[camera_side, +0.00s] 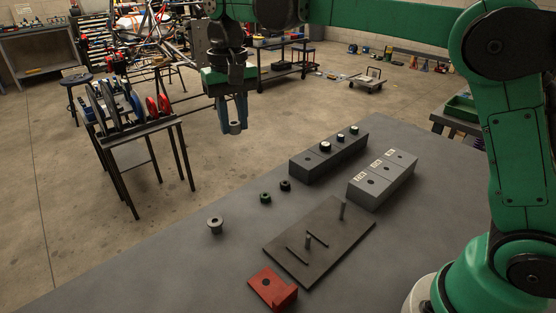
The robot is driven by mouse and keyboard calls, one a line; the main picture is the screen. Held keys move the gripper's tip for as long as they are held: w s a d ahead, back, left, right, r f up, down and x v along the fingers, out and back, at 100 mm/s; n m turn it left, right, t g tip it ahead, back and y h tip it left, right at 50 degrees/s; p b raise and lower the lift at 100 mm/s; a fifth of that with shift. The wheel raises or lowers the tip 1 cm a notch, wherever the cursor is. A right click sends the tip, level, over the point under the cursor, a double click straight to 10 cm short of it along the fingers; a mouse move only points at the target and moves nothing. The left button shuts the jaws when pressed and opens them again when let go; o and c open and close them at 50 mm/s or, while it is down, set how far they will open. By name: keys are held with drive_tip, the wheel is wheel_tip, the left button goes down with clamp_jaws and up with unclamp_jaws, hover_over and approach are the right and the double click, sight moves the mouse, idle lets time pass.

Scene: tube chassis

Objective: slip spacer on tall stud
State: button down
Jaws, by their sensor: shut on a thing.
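My gripper (234,120) is high above the far left part of the table, fingers pointing down. It is shut on a small grey spacer (236,128), which shows between the fingertips, clear of the table. A dark flat plate (280,244) lies on the table and bears two upright studs. The stud at its back right (342,211) looks the taller; the other stud (307,242) stands nearer its front. Both stud tops are bare. The gripper is well to the left of and above the plate.
A flanged grey part (215,225), a green ring (265,197) and a black ring (285,186) stand on the table. Behind are a dark block (310,168) with several small parts and a grey labelled block (382,187). A red bracket (270,289) is in front. The table's left is clear.

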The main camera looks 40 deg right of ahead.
hover_over(341, 218)
drive_tip(key=f, duration=0.9)
drive_tip(key=shift+w+d, duration=0.15)
drive_tip(key=shift+w, duration=0.2)
drive_tip(key=shift+s+f, duration=0.25)
drive_tip(key=shift+f, duration=1.5)
drive_tip(key=shift+f, duration=0.25)
drive_tip(key=shift+f, duration=2.55)
